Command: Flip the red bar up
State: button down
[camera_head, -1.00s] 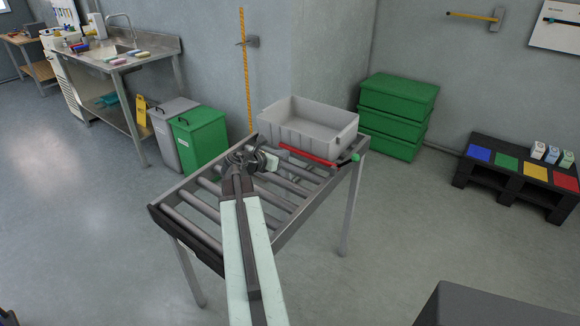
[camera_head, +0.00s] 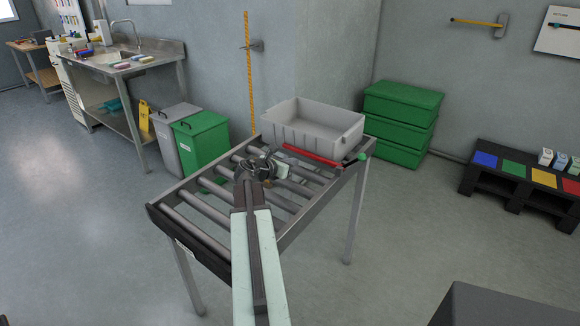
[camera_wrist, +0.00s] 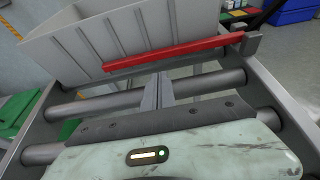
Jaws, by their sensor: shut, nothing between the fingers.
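The red bar (camera_head: 311,155) lies across the roller table, along the near side of a grey tote (camera_head: 318,133). In the wrist view the red bar (camera_wrist: 175,52) runs nearly level, rising slightly to a grey bracket (camera_wrist: 250,43) at its right end. A green end piece (camera_head: 362,156) shows by the bar's right end in the head view. My gripper (camera_head: 283,171) is over the rollers, on the near side of the bar. In the wrist view my gripper (camera_wrist: 158,78) is shut and empty, its tips just below the bar in the picture. I cannot tell their height relative to the bar.
The roller table's frame (camera_head: 300,218) surrounds several rollers. Green crates (camera_head: 400,125) are stacked behind it on the right. Green (camera_head: 202,138) and grey bins stand behind it on the left. A black pallet stand (camera_head: 520,187) is far right. The floor between is clear.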

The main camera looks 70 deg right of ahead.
jog(key=b+x, duration=0.1)
jog(key=x, duration=0.5)
jog(key=shift+a, duration=0.1)
